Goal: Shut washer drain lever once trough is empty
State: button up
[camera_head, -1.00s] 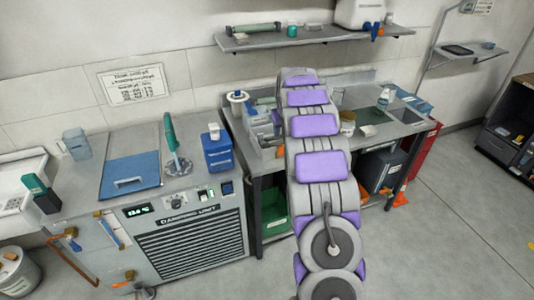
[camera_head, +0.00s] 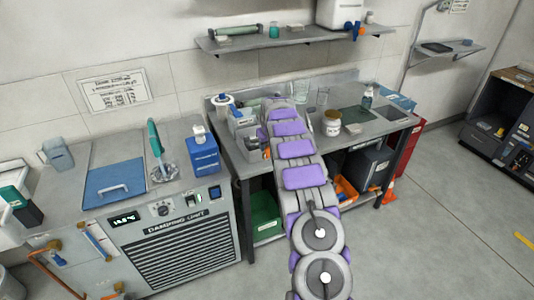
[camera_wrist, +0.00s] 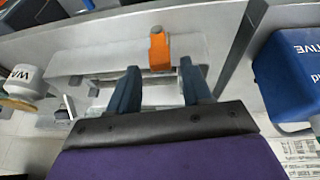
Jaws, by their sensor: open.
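My gripper (camera_wrist: 158,80) shows in the wrist view with its two dark fingers apart and nothing between them. An orange lever-like tab (camera_wrist: 160,50) stands just beyond the fingertips, roughly in line with the gap. It is on a pale grey trough-like body (camera_wrist: 90,62), which I take to be the washer. In the head view a grey unit (camera_head: 242,122) sits at the left end of the bench, beside my arm. My arm hides part of it, and my gripper is not clearly visible there. I cannot tell whether the trough holds liquid.
A blue container (camera_head: 203,152) stands on the damping unit (camera_head: 180,240), left of the bench; it also shows in the wrist view (camera_wrist: 290,75). A white-lidded jar (camera_head: 331,122) stands on the bench (camera_head: 365,138) right of my arm. A shelf (camera_head: 300,39) hangs above.

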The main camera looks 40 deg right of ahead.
aim_at(268, 148)
jog(key=shift+b+x, duration=0.5)
jog(key=shift+x, duration=2.65)
grip_shut()
